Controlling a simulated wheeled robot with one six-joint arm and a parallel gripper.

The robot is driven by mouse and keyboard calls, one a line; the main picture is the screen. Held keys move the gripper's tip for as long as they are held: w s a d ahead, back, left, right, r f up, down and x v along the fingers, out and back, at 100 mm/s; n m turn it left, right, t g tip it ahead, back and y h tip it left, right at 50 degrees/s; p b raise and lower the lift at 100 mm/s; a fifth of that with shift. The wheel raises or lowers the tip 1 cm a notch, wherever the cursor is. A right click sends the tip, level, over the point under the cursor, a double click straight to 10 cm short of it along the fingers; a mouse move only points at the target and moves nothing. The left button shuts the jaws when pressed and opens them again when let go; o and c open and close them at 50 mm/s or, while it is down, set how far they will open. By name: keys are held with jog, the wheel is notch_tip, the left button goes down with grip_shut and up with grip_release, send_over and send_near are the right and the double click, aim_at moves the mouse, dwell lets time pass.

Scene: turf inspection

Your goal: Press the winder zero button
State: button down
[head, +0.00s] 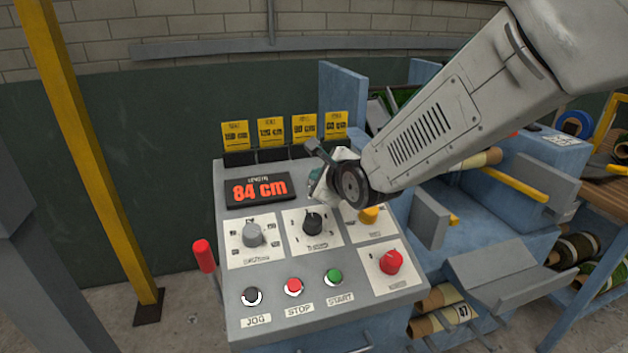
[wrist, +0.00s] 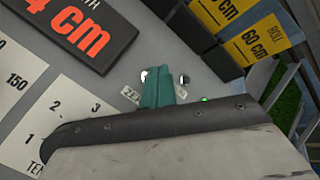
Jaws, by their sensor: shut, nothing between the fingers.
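The grey control panel (head: 273,310) has a display (head: 258,190) reading 84 cm. My gripper (head: 316,188) is over the panel, right of the display, and hides the surface behind it. In the wrist view my gripper's teal fingers (wrist: 158,80) are shut and empty. A small pale button (wrist: 145,75) shows at their left edge, above a partly covered label (wrist: 130,95) that seems to begin "ZE". Another small button (wrist: 184,79) shows to their right. I cannot tell whether the fingertips touch the panel or a button.
The panel also carries knobs (head: 253,235), a red knob (head: 390,262), and jog (head: 252,297), stop (head: 293,287) and start (head: 334,276) buttons. Yellow tags (head: 271,132) stand along its back edge. A blue machine (head: 505,250) stands to the right.

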jog(key=shift+f, duration=0.2)
jog(key=shift+r, duration=0.15)
dwell(0.3)
jog(key=shift+s+r, duration=0.25)
jog(key=shift+r, duration=0.5)
jog(key=r, duration=0.1)
jog(key=s+r, duration=0.1)
jog(key=r, duration=0.2)
jog(key=shift+s+d+r, duration=0.3)
jog(key=shift+r, duration=0.05)
dwell(0.4)
